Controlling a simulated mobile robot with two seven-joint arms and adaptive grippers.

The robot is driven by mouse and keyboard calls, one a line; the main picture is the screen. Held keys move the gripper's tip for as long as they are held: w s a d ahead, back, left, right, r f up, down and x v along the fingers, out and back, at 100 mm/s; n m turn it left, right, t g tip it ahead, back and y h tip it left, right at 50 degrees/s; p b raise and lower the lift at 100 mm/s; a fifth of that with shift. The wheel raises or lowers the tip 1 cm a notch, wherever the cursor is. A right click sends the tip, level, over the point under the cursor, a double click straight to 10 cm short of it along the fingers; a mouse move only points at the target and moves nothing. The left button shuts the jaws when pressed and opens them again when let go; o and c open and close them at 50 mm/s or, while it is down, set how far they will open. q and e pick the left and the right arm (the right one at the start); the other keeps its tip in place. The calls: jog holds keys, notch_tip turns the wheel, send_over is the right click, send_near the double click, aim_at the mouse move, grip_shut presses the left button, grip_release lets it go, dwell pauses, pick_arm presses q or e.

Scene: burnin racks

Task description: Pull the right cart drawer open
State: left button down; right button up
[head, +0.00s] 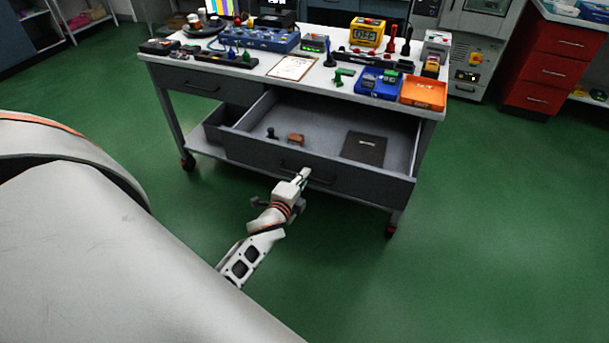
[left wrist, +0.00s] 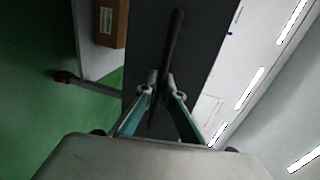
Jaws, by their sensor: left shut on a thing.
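The right cart drawer (head: 358,186) is pulled well out from the cart (head: 165,95) in the head view, and its light inside shows. My left gripper (head: 305,174) is at the handle (head: 322,181) on the drawer's dark front. In the left wrist view the handle (left wrist: 174,38) is a dark bar between the fingertips of the left gripper (left wrist: 162,88), which is shut on it. In the drawer lie a dark flat book (head: 364,149), a brown block (head: 296,139) and a small black piece (head: 271,133). My right gripper is not in view.
The left drawer (head: 205,86) is shut. The cart top holds an orange tray (head: 424,92), a blue bin (head: 378,82), a clipboard (head: 292,67) and several tools. A red cabinet (head: 550,70) stands at the right. The green floor (head: 480,230) in front is clear.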

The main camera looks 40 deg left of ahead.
pick_arm(q)
jog(key=c, duration=2.5)
grip_release()
jog(key=v, duration=1.2)
jog(key=s+d+f+n+g+h, duration=0.1)
jog(key=s+d+f+n+h, duration=0.1)
jog(key=d, duration=0.4)
jog(key=s+d+f+n+g+h, duration=0.2)
jog(key=s+d+f+n, duration=0.3)
jog(key=s, duration=0.2)
jog(key=s+d+f+n+g+h, duration=0.1)
jog(key=s+d+f+n+h, duration=0.1)
jog(key=s+d+f+n, duration=0.2)
jog(key=shift+s+d+f+g, duration=0.15)
jog(key=shift+s+d, duration=0.2)
jog(key=shift+d, duration=0.3)
jog(key=shift+s+d+f+g, duration=0.2)
jog(key=shift+s+d, duration=0.15)
jog(key=shift+d, duration=0.35)
